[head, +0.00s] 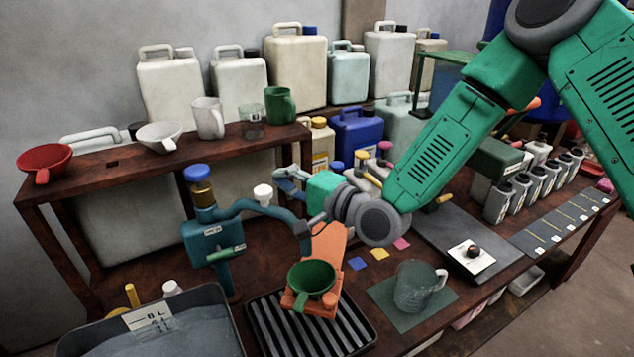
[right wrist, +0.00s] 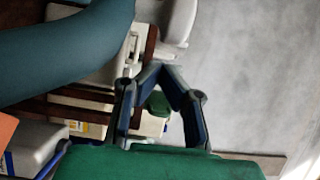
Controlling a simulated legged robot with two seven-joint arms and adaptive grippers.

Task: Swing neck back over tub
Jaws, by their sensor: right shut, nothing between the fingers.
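The teal neck (head: 254,208) reaches right from a teal post (head: 204,200) with a blue knob. Its end (head: 303,237) hangs above and slightly left of a green funnel (head: 312,279) on an orange stand, not over the grey tub (head: 228,335). The tub, at lower left, holds greyish contents and carries an 8 L label. A white knob (head: 263,192) stands up from the neck. My right gripper (head: 283,182) is shut and empty, just above and right of that knob. The right wrist view shows its fingertips (right wrist: 160,70) together, with the teal neck (right wrist: 60,55) beside them, apart. My left gripper is not in view.
A wooden shelf (head: 100,178) behind holds a red funnel, a white funnel and a green mug (head: 281,105). A black drain grate (head: 262,325) lies under the orange stand. A clear jug (head: 414,287) stands to its right. Several canisters line the wall.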

